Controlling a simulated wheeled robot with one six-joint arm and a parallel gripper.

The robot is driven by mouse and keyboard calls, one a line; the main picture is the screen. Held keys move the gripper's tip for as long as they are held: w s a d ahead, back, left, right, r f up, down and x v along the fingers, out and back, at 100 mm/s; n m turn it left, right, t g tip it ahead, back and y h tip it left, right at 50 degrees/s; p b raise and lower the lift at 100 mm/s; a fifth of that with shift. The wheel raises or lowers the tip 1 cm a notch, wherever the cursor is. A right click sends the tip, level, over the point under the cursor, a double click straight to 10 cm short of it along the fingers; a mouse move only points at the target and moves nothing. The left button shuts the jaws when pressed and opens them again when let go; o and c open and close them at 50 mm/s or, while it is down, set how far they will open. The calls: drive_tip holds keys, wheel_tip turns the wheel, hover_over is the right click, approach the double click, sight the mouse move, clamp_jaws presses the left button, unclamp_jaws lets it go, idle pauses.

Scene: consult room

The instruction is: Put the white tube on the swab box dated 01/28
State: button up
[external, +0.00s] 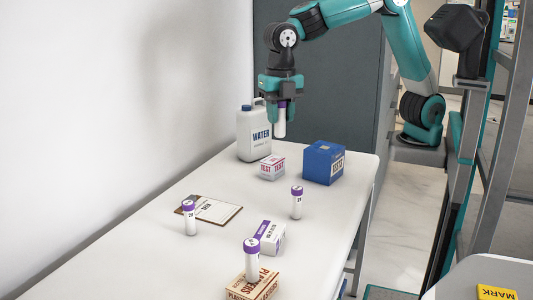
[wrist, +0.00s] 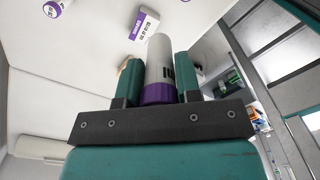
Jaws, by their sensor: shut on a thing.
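My gripper (external: 280,101) is shut on a white tube (external: 280,122) with a purple cap, high above the far end of the table. The tube hangs upright, cap up. In the wrist view the tube (wrist: 159,60) sits between the two fingers (wrist: 158,78). A white box with purple print (external: 271,238), likely a swab box, lies on the table nearer the camera, well away from my gripper. It also shows in the wrist view (wrist: 145,24). Its date is too small to read.
Similar purple-capped tubes stand on the table at left (external: 190,219) and centre (external: 297,204). Another (external: 252,263) stands on the brown plasters box (external: 253,287). A water jug (external: 253,135), a red-and-white test box (external: 272,168), a blue box (external: 322,163) and a clipboard (external: 217,210) are also there.

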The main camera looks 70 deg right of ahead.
drive_tip(key=s+a+n+p, duration=0.25)
drive_tip(key=a+n, duration=0.35)
drive_tip(key=a, duration=0.4)
hover_over(270, 231)
wheel_tip(270, 231, down, 15)
drive_tip(key=shift+n, duration=0.4)
drive_tip(key=shift+f+p, duration=0.3)
drive_tip(key=shift+f, duration=2.05)
drive_tip(key=shift+f, duration=0.1)
drive_tip(key=o, duration=0.9)
wheel_tip(270, 231, up, 12)
drive_tip(key=shift+r, duration=0.15)
drive_tip(key=shift+w, duration=0.1)
